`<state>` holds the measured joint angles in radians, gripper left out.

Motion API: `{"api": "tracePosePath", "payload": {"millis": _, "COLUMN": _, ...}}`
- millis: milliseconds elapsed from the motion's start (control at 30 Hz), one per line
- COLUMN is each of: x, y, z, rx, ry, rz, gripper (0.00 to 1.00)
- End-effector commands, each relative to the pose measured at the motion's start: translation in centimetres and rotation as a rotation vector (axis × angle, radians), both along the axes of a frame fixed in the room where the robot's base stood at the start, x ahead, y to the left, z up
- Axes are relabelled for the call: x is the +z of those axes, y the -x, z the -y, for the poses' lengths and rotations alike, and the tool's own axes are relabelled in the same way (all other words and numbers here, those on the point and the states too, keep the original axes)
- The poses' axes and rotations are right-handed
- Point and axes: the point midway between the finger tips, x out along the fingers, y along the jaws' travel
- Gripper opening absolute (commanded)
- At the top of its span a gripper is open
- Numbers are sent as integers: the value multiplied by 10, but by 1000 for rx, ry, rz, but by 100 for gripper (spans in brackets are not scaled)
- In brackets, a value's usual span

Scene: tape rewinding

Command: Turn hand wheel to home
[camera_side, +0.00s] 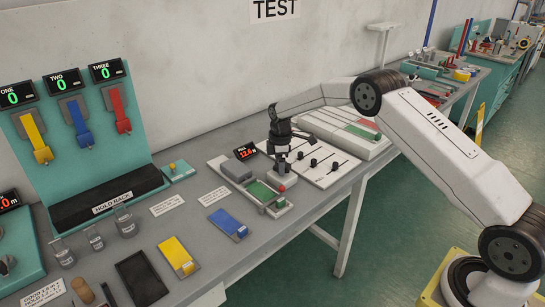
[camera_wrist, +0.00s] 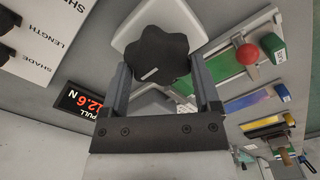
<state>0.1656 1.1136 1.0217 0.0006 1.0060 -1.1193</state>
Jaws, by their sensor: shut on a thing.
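The hand wheel (camera_wrist: 163,50) is a black lobed knob with a short white mark near its lower edge in the wrist view. It stands on a pale rounded body (camera_wrist: 126,38). My gripper (camera_wrist: 160,72) has one finger on each side of the wheel and is shut on it. In the side view my gripper (camera_side: 279,148) points down over the bench fixture, and the wheel cannot be made out clearly beneath it.
A PULL display (camera_side: 245,151) reads 12.6. A red ball knob (camera_side: 281,188) sits close by on a green slide (camera_side: 262,192). A white panel with black sliders (camera_side: 313,160) stands right of the gripper. A blue slide (camera_side: 228,222) lies in front.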

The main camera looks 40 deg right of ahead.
Motion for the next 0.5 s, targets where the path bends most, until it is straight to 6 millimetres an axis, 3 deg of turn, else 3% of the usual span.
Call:
{"api": "tracePosePath", "payload": {"millis": 333, "x": 0, "y": 1, "z": 1, "rx": 7, "ry": 1, "rz": -4, "gripper": 21}}
{"api": "tracePosePath", "payload": {"millis": 367, "x": 0, "y": 1, "z": 1, "rx": 7, "ry": 1, "rz": -4, "gripper": 86}}
{"api": "tracePosePath", "payload": {"millis": 400, "x": 0, "y": 1, "z": 1, "rx": 7, "ry": 1, "rz": -4, "gripper": 99}}
{"api": "tracePosePath", "payload": {"millis": 500, "x": 0, "y": 1, "z": 1, "rx": 6, "ry": 1, "rz": -3, "gripper": 100}}
